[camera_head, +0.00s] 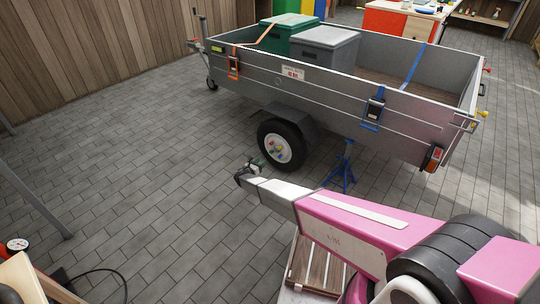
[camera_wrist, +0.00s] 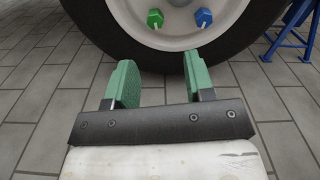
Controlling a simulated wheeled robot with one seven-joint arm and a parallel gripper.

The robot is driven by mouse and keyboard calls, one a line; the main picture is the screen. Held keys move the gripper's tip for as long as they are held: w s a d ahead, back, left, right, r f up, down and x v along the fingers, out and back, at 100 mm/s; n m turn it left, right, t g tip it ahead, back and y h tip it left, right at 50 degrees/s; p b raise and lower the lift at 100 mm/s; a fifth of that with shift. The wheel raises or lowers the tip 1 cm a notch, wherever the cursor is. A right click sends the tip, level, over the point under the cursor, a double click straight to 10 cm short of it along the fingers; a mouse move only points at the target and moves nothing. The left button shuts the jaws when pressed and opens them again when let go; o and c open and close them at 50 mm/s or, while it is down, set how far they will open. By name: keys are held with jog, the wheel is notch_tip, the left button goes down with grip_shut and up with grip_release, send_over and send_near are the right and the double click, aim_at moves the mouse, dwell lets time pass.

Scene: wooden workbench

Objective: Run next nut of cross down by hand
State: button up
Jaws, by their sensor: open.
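The trailer's wheel (camera_head: 262,140) has a black tyre and a white rim, with several small coloured nuts clustered at the hub (camera_head: 279,149). In the wrist view the lower rim shows a green nut (camera_wrist: 155,18) and a blue nut (camera_wrist: 203,17), each with a pale stud end sticking out. The upper part of the wheel is cut off there. My gripper (camera_wrist: 160,80) is open and empty, its green-padded fingers apart, low in front of the tyre and below the two nuts. In the head view my gripper (camera_head: 250,170) is just left of and below the wheel, touching nothing visible.
A blue axle stand (camera_head: 342,172) stands right of the wheel under the grey trailer (camera_head: 330,105); it also shows in the wrist view (camera_wrist: 291,30). A wooden slatted pallet (camera_head: 312,268) lies below my arm. The paved floor left of the wheel is clear.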

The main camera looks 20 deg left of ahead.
aim_at(271, 153)
jog(key=x, duration=1)
jog(key=shift+w+a+f, duration=0.1)
jog(key=shift+w+a, duration=0.1)
jog(key=shift+w, duration=0.15)
grip_shut()
